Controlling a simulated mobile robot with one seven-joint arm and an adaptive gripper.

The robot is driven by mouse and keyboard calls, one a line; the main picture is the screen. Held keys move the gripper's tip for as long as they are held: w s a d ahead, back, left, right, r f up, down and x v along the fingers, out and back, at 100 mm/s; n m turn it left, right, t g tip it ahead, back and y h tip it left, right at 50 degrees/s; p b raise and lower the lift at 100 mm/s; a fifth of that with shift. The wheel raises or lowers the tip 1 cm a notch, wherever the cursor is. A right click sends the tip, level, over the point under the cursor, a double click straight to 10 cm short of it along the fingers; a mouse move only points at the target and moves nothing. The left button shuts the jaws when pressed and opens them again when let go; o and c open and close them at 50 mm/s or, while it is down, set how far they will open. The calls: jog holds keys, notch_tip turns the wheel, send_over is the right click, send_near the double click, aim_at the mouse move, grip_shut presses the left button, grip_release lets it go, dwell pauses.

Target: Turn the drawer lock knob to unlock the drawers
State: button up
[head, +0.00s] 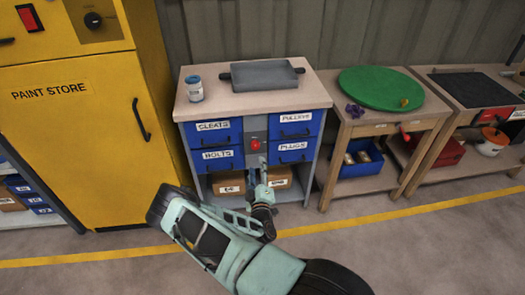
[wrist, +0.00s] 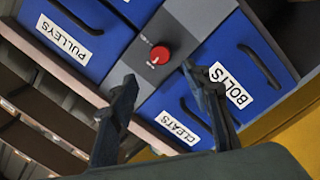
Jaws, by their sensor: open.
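The red lock knob (head: 255,144) sits on a grey panel (head: 254,125) in the middle of the drawer cabinet. It also shows in the wrist view (wrist: 160,54), just beyond the gap between the fingertips. Blue drawers labelled CLEATS (head: 214,137), BOLTS (head: 219,167), PULLEYS (head: 297,130) and PLUGS (head: 293,157) flank the panel and look closed. My gripper (wrist: 159,77) is open and empty, with a finger to each side of the knob in the wrist view. It appears apart from the knob. In the head view my gripper (head: 263,163) is just below the knob.
A jar (head: 195,88) and a grey tray-like item (head: 264,75) stand on the cabinet top (head: 245,102). Cardboard boxes (head: 230,187) sit below the drawers. A yellow paint store cabinet (head: 80,140) stands left; a bench with a green disc (head: 380,93) stands right. The floor in front is clear.

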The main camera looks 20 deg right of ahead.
aim_at(255, 148)
jog(key=b+x, duration=0.1)
jog(key=x, duration=0.9)
jog(key=shift+w, duration=0.3)
jog(key=c, duration=1.2)
